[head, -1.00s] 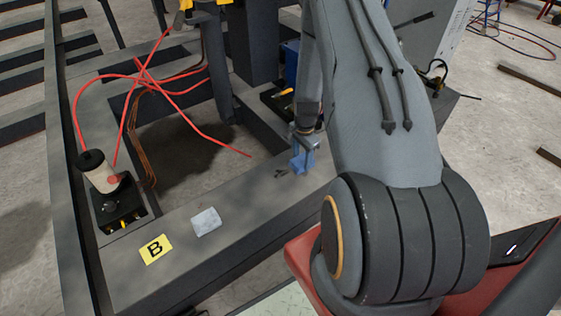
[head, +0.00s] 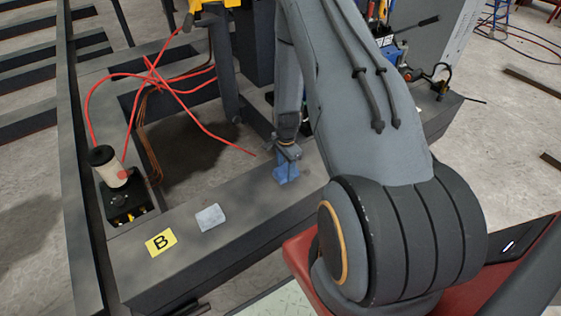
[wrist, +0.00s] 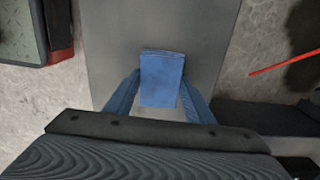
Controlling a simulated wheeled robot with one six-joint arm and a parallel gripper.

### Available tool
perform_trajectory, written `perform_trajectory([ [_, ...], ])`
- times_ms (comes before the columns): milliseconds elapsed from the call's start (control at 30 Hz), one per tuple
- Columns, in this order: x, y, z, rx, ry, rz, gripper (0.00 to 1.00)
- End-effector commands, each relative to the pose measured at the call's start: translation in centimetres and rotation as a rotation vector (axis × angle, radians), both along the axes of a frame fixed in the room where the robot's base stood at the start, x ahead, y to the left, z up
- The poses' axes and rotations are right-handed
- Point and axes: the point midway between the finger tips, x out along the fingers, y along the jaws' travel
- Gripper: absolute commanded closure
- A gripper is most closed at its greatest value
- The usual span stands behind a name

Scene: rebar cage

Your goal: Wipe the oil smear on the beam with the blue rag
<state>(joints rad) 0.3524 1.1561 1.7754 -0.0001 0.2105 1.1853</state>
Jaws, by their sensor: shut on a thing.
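My gripper (head: 287,156) points down over the grey beam (head: 236,232) and is shut on the blue rag (head: 286,173). In the wrist view the rag (wrist: 162,78) is a folded block between the two blue fingers (wrist: 162,96), against the beam surface (wrist: 110,45). The rag appears to touch the beam top. I cannot make out the oil smear clearly now; the rag covers the place where a small dark mark showed earlier.
A yellow label with B (head: 161,243) and a grey-white cloth or pad (head: 210,217) lie on the beam to the left. Red cable (head: 190,118) hangs over the frame opening. Beam between pad and rag is clear.

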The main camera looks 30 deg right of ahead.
Motion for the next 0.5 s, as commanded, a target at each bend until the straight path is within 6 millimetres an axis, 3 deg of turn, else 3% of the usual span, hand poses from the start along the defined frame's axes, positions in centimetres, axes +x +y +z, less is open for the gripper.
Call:
perform_trajectory([
  [367, -0.3, 2.6, 0.1, 0.0, 0.0, -0.014, 0.69],
  [433, -0.3, 2.5, 0.6, 0.0, -0.001, -0.015, 0.69],
  [500, -0.3, 2.4, 2.5, -0.001, -0.002, -0.016, 0.69],
])
